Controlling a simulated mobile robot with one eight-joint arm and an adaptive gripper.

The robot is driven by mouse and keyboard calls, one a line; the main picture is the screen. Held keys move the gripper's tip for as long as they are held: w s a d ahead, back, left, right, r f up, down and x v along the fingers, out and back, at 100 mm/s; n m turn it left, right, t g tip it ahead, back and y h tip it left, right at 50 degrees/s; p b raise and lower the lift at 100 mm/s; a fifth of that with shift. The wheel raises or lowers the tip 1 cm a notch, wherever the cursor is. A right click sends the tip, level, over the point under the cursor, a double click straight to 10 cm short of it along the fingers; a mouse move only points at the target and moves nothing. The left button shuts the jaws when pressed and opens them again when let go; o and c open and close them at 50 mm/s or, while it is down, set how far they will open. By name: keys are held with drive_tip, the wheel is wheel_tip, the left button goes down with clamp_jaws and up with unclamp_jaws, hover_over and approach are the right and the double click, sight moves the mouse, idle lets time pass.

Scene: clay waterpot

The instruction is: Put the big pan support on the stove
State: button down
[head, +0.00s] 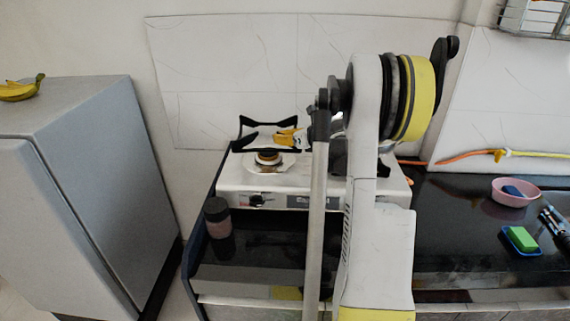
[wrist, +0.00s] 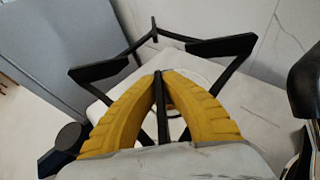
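The big pan support (head: 262,124) is a black metal frame with inward prongs. In the head view it appears above the left burner (head: 268,158) of the white stove (head: 275,180); whether it touches the stove is unclear. My gripper (head: 299,136) has its yellow fingers closed at the near right side of the support. In the wrist view the fingers (wrist: 160,76) meet around a black bar of the support (wrist: 222,46), whose frame extends ahead of them. My arm hides the right part of the stove.
A jar with a dark lid (head: 218,217) stands at the stove's front left. A grey fridge (head: 75,185) is at the left. A pink bowl (head: 514,192) and a green sponge (head: 522,238) sit on the black counter at the right. A tiled wall stands behind.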

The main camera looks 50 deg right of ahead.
sight(275, 159)
drive_tip(key=f, duration=0.1)
drive_tip(key=f+b, duration=0.1)
drive_tip(key=f, duration=0.1)
drive_tip(key=f+b, duration=0.1)
drive_tip(key=f, duration=0.1)
drive_tip(key=shift+w+f, duration=0.15)
drive_tip(key=shift+w, duration=0.25)
wheel_tip(275, 159, down, 4)
drive_tip(key=shift+f+b, duration=0.1)
drive_tip(key=shift+b, duration=0.7)
drive_tip(key=shift+s, duration=0.1)
drive_tip(key=c, duration=2.1)
unclamp_jaws()
drive_tip(key=shift+f, duration=0.1)
drive_tip(key=o, duration=0.5)
